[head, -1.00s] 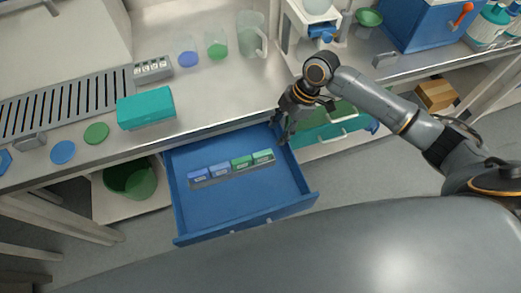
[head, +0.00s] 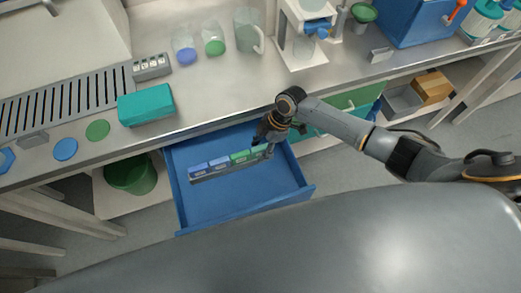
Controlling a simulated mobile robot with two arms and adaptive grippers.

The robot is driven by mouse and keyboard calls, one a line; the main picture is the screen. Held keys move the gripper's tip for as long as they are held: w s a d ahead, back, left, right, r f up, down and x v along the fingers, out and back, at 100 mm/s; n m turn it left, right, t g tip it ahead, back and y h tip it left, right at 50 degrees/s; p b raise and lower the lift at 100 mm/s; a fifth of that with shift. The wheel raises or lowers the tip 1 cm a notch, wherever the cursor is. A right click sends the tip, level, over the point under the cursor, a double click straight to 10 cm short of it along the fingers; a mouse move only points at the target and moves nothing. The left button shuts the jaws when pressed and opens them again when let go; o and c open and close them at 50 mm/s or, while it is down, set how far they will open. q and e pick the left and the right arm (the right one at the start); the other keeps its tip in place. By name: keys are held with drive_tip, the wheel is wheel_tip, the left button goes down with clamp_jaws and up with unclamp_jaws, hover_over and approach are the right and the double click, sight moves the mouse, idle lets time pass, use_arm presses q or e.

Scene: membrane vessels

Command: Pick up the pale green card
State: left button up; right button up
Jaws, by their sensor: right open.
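Two green cards stand at the right end of a row of small cards in the open blue drawer (head: 235,190). The inner green card (head: 240,157) shows clearly; the end green card (head: 259,151) is partly covered by my right gripper. Which of the two is the pale one I cannot tell for sure. My right gripper (head: 263,149) is open, its fingers pointing down around or just over the end green card; contact cannot be made out. My left gripper is not in view.
Two blue cards (head: 209,167) stand in the same row. The drawer walls surround them, and the counter edge is just behind. A teal box (head: 146,104) and several vessels (head: 248,30) stand on the counter. A green bin (head: 131,174) is left of the drawer.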

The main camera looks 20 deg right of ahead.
drive_tip(key=shift+c, duration=0.9)
clamp_jaws()
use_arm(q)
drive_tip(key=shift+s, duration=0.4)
